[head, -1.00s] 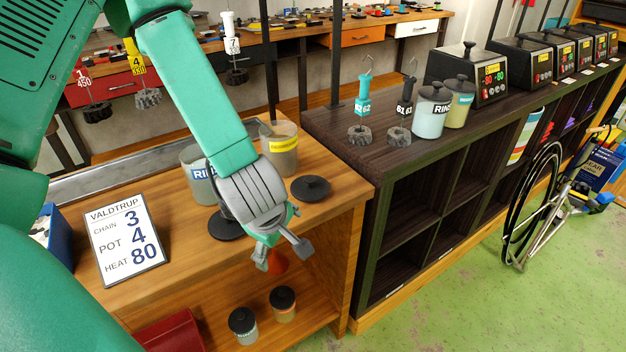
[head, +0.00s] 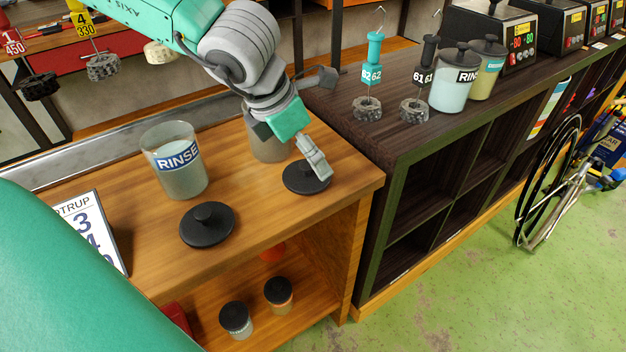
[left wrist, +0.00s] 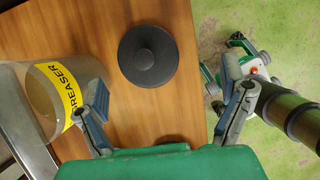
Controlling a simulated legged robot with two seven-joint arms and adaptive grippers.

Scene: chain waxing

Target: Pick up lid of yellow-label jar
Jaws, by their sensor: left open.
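The yellow-label jar (left wrist: 42,102) shows in the left wrist view, open, with "REASER" readable. In the head view its grey body (head: 268,148) is partly behind my left gripper, and its label is hidden. A round black lid with a centre knob (head: 298,180) lies flat on the wooden bench beside this jar. My left gripper (head: 322,122) is open and empty above the jar and lid; one finger overlaps the lid in the head view. In the left wrist view the lid (left wrist: 148,55) lies ahead, between and beyond the spread fingers (left wrist: 167,98). My right gripper is not in view.
A RINSE jar (head: 178,168) stands left on the bench, with a second black lid (head: 207,224) in front. A sign (head: 92,225) stands at the left. A dark shelf unit (head: 400,150) adjoins the bench. Small lidded jars (head: 278,293) stand on the lower shelf.

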